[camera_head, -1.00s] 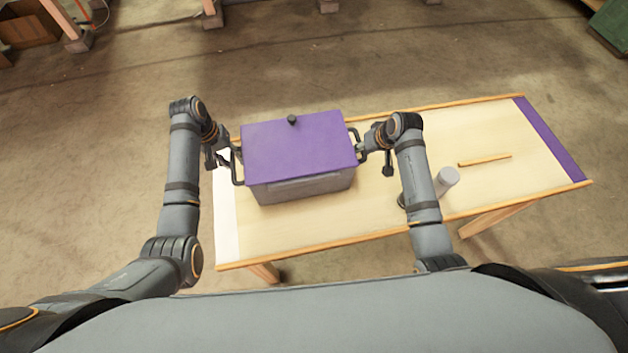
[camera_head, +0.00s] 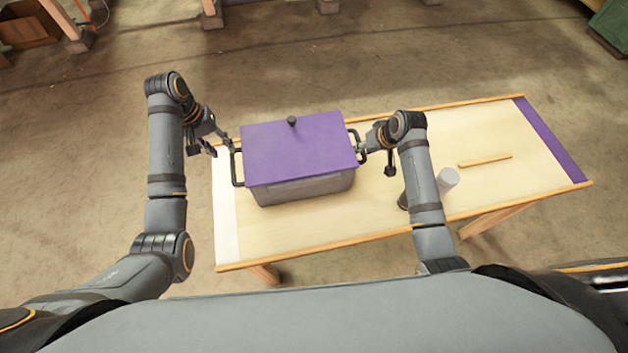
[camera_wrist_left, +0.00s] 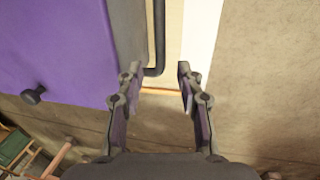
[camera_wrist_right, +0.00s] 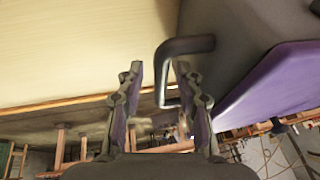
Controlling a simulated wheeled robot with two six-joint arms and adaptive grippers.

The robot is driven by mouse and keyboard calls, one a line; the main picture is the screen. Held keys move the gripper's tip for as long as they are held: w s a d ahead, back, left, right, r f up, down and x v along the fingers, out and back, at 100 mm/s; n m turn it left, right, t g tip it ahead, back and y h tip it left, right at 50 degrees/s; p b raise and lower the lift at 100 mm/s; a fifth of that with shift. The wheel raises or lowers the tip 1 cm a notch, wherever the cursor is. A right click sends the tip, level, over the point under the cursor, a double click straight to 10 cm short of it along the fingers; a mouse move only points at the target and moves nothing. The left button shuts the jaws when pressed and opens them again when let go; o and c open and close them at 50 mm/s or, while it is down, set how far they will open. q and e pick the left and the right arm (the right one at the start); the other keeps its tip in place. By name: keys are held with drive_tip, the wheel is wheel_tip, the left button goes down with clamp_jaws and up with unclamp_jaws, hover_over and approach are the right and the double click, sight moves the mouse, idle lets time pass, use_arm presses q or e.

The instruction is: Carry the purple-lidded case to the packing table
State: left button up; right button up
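The grey case with a purple lid (camera_head: 298,148) and a dark knob sits on a light wooden table (camera_head: 420,215), near its left end. It has a dark bar handle on each side. My left gripper (camera_head: 219,146) is open and empty just left of the left handle (camera_head: 234,165). In the left wrist view, that handle (camera_wrist_left: 159,35) lies just ahead of the spread fingertips (camera_wrist_left: 159,69). My right gripper (camera_head: 372,157) is at the right handle. In the right wrist view, its open fingers (camera_wrist_right: 158,68) stand either side of that handle (camera_wrist_right: 185,46); neither clearly presses on it.
The table has a white strip (camera_head: 227,215) at its left end and a purple strip (camera_head: 552,140) at its right end. A pale cylinder (camera_head: 448,180) and a thin wooden lath (camera_head: 485,160) are right of the case. Open floor surrounds the table.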

drive_tip(key=v, duration=1)
drive_tip(key=shift+s+r, duration=0.15)
drive_tip(key=shift+r, duration=0.15)
drive_tip(key=shift+d, duration=0.1)
